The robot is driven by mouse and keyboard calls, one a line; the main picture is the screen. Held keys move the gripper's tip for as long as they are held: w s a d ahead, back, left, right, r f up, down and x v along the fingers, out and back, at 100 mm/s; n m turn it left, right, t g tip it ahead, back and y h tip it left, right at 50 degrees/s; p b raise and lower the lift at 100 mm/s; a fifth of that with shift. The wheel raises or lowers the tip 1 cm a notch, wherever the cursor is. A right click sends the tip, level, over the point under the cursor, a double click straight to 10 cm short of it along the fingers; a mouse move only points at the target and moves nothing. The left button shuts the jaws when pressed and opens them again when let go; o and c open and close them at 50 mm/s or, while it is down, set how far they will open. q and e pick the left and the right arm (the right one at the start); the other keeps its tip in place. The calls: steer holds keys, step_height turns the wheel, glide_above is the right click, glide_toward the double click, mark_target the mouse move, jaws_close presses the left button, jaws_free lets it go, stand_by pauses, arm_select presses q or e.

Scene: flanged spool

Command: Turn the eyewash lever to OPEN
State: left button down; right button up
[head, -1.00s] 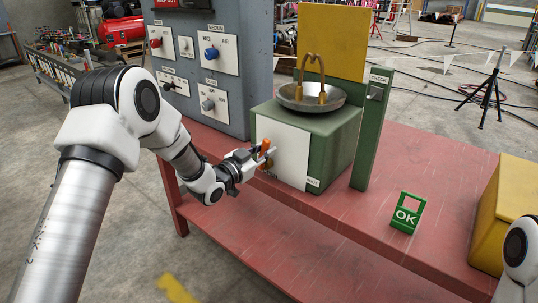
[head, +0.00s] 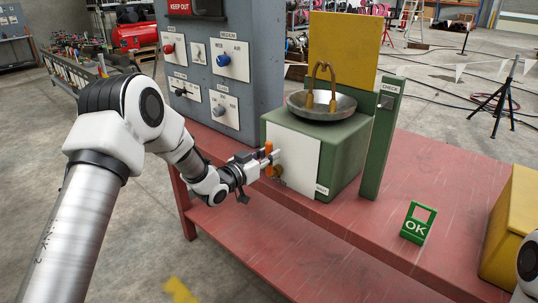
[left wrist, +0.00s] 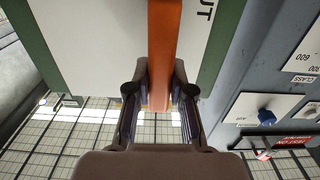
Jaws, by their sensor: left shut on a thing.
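The eyewash stand is a green box (head: 345,165) with a white front panel (head: 293,158), a metal basin (head: 321,106) and two brass spouts on top. The orange lever (head: 268,149) is at the panel's left side and looks near upright in the head view. My left gripper (head: 272,158) is shut on the lever. In the left wrist view the lever (left wrist: 162,45) runs down between my left fingers (left wrist: 160,98). Letters ending in "UT" show on the panel beside it. The fingers partly hide the lever, and I cannot read an OPEN mark. My right gripper is out of view.
A grey control panel (head: 248,60) with knobs stands close on the left. A green CHECK post (head: 381,140) stands at the stand's right. A green OK sign (head: 417,224) and a yellow box (head: 515,225) are on the red bench (head: 440,175). The bench between is clear.

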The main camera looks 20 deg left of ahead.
arm_select(q)
steer(key=c, duration=1)
jaws_free()
steer(key=shift+w+r, duration=0.1)
steer(key=shift+r, duration=0.2)
steer(key=shift+f, duration=0.15)
steer(key=shift+a, duration=0.1)
steer(key=v, duration=1.2)
